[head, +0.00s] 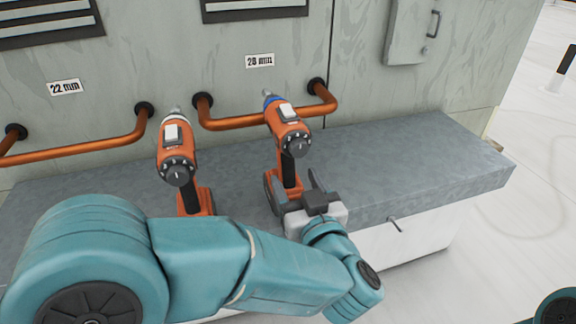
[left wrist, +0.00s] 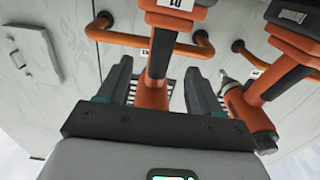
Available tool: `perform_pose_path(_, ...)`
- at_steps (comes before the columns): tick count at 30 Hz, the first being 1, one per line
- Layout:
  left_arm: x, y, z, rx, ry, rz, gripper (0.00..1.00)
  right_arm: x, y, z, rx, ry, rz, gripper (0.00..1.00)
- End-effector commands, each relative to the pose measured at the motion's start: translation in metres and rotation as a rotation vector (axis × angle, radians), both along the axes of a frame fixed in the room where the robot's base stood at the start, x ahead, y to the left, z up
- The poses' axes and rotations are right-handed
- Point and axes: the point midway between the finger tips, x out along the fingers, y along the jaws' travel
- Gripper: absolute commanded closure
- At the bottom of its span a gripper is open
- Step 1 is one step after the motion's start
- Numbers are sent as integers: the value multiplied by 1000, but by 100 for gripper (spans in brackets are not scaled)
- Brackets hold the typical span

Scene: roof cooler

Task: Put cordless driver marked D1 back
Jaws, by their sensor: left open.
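Two orange cordless drivers stand upright on the grey ledge. The right driver (head: 288,130) has a blue collar; the left driver (head: 178,150) has none that I can see. My left gripper (head: 296,192) is open, with its fingers on either side of the right driver's handle. In the left wrist view that handle (left wrist: 152,92) rises between the open fingers (left wrist: 158,95), and the other driver (left wrist: 262,90) stands to the right. A label on the nearer driver's battery end is upside down and cut off, so I cannot read D1 surely. My right gripper is out of view.
The grey ledge (head: 425,160) is clear to the right of the drivers. Copper pipes (head: 235,122) run along the wall behind, below plates reading 22 mm (head: 65,87) and 28 mm (head: 260,60). A panel with a handle (head: 412,30) is at upper right.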

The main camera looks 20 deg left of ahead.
Motion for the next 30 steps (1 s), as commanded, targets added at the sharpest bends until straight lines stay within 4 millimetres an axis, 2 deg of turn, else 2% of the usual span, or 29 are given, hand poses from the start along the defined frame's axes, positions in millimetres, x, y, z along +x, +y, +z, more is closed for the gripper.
perform_pose_path(3, -19, -14, 0, 0, -1, -4, 35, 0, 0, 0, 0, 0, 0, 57)
perform_pose_path(9, -35, -24, 0, 1, -1, -2, 35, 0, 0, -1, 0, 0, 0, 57)
perform_pose_path(30, -37, -25, 0, 0, 0, 1, 35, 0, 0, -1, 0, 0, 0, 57)
